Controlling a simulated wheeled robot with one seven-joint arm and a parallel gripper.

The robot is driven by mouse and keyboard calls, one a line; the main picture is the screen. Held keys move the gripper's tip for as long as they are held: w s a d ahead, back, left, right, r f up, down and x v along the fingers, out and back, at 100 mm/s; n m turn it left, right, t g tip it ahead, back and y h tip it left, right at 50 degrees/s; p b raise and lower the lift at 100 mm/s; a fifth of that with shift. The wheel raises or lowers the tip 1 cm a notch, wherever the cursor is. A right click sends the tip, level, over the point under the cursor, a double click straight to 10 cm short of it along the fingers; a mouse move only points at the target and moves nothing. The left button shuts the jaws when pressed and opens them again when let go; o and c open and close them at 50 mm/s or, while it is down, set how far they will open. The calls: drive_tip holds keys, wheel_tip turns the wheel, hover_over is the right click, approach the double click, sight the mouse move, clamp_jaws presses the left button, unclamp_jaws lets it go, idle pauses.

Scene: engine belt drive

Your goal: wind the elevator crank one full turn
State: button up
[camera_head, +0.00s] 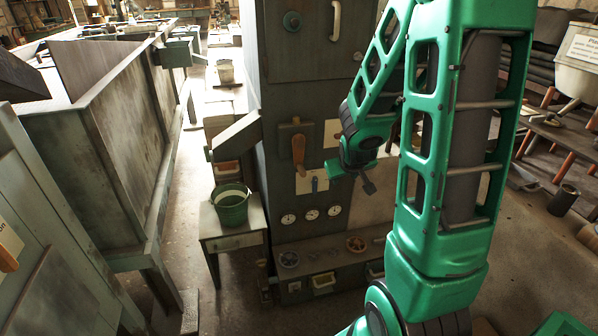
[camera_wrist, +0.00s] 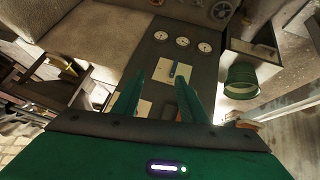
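A crank with an orange-brown wooden handle (camera_head: 298,150) is on the front of a tall dark grey cabinet (camera_head: 305,105). The handle hangs down from a dark mounting plate. I cannot read a label that names it. My gripper (camera_head: 367,184) is to the right of the crank in the head view, apart from it. In the wrist view my gripper (camera_wrist: 158,92) has its two green fingers spread, with nothing between them. The crank is not clearly visible in the wrist view.
A green bucket (camera_head: 231,207) stands on a small table (camera_head: 234,240) left of the cabinet. A low shelf with wheels (camera_head: 330,262) runs along the cabinet base.

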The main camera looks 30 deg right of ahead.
drive_tip(key=w+f+n+t, duration=0.2)
drive_tip(key=w+f+t, duration=0.3)
drive_tip(key=w, duration=0.4)
drive_tip(key=n+t, duration=0.1)
drive_tip(key=t, duration=0.5)
approach(303, 168)
drive_tip(key=x, duration=0.6)
drive_tip(key=f+x, duration=0.1)
drive_tip(key=x, duration=0.3)
drive_tip(key=shift+w+a, duration=0.1)
drive_tip(key=shift+a, duration=0.15)
clamp_jaws()
drive_tip(key=shift+d, duration=0.35)
drive_tip(key=shift+h, duration=0.3)
